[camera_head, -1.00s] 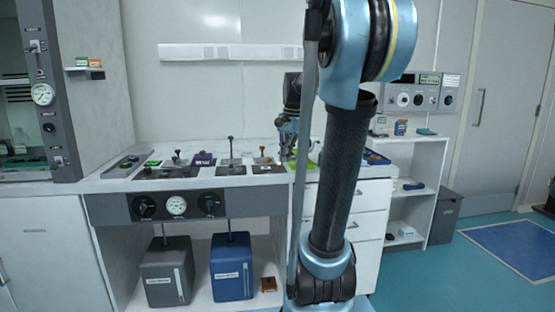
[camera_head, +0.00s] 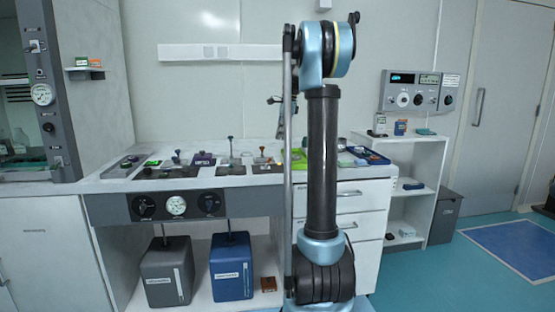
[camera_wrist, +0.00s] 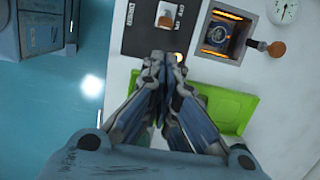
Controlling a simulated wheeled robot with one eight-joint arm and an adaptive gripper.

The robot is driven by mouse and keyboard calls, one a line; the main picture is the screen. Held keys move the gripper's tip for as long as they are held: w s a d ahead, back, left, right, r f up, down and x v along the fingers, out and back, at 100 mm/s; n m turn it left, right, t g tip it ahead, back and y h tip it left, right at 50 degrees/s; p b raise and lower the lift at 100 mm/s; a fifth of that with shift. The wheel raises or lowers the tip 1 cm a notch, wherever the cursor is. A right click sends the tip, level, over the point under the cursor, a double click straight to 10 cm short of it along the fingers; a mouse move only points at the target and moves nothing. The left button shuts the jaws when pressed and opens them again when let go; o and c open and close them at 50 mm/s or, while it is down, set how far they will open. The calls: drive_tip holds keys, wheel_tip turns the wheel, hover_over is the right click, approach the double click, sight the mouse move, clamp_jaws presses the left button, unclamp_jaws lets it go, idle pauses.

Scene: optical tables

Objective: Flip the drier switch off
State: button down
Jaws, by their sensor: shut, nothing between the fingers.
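In the wrist view my gripper (camera_wrist: 163,60) is shut and empty, with its fingertips at the lower edge of a black panel (camera_wrist: 140,42). The panel carries a small switch (camera_wrist: 166,15) in a pale surround, above the fingertips, and a small lit lamp (camera_wrist: 179,57) near them. Right of it is a box with orange-glowing bars (camera_wrist: 222,33), perhaps the drier, with a brown ball-ended lever (camera_wrist: 277,48) beside it. I cannot tell which control is the drier switch. In the head view my arm hides most of the gripper.
A bright green tray (camera_wrist: 232,107) lies below the glowing box, partly behind my gripper. A white dial (camera_wrist: 284,10) is at the upper right. In the head view the bench (camera_head: 110,183) holds several lever fixtures. A white shelf unit (camera_head: 440,160) stands right of my arm.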

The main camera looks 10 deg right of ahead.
sight(269, 160)
drive_tip(key=f, duration=0.3)
drive_tip(key=a+f, duration=0.1)
drive_tip(key=f, duration=0.2)
drive_tip(key=a+f, duration=0.1)
drive_tip(key=f, duration=0.3)
drive_tip(key=shift+d+r, duration=0.15)
drive_tip(key=shift+d, duration=0.05)
idle(0.4)
drive_tip(key=shift+a, duration=0.1)
